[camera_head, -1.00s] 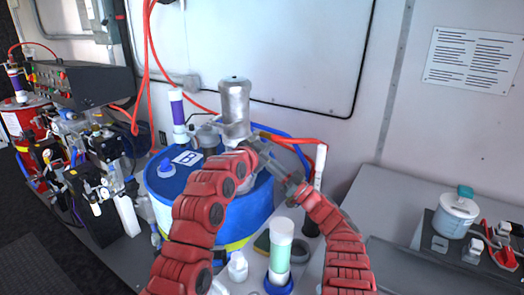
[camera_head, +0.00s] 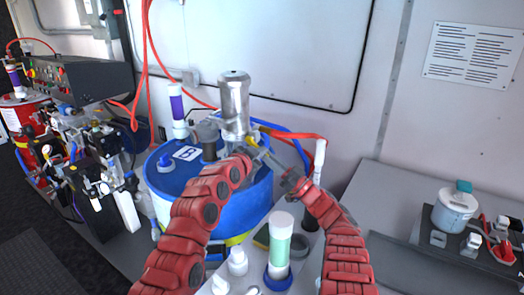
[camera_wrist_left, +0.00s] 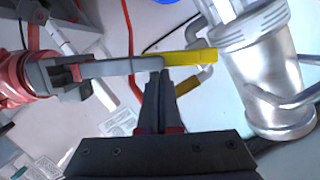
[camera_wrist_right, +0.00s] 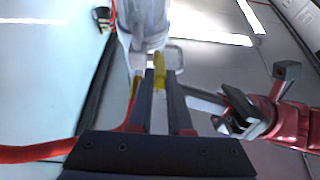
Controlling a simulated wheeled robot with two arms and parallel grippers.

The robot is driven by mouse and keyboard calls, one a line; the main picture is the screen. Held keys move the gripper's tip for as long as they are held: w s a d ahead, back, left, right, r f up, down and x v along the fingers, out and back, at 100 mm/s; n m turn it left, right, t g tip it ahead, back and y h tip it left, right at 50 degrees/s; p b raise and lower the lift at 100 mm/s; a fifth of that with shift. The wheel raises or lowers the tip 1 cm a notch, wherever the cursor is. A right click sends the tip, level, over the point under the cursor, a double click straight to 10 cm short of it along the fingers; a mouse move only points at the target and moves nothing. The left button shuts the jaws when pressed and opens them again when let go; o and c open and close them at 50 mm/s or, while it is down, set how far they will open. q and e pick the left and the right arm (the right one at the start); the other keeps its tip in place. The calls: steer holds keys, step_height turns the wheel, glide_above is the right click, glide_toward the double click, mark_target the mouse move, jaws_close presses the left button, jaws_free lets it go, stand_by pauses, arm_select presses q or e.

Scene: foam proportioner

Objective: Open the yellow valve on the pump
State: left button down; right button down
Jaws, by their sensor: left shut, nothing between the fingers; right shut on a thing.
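The silver pump (camera_head: 234,100) stands upright on the blue drum (camera_head: 185,178). Its yellow valve handle (camera_head: 252,137) shows small at the pump's right side; it is larger in the left wrist view (camera_wrist_left: 190,57). My right gripper (camera_head: 264,152) comes in from the right and is shut on the handle's end, with yellow between its fingertips in the right wrist view (camera_wrist_right: 157,68). My left gripper (camera_wrist_left: 163,76) is shut and empty, its tips close beside the handle and the right gripper's fingers. I cannot tell whether they touch. In the head view the left gripper is mostly hidden behind its arm.
A clear bottle with green contents (camera_head: 279,243) and a small white bottle (camera_head: 238,262) stand in front of the drum. Red and blue hoses run behind the pump, and a white pipe (camera_head: 320,160) stands at right. A grey counter (camera_head: 385,200) lies further right.

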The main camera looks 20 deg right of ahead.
arm_select(q)
steer(key=shift+w+a+f, duration=0.2)
steer(key=shift+f, duration=0.35)
arm_select(e)
steer(key=c, duration=0.8)
jaws_free()
steer(key=shift+r, duration=0.1)
steer(key=shift+c, duration=0.2)
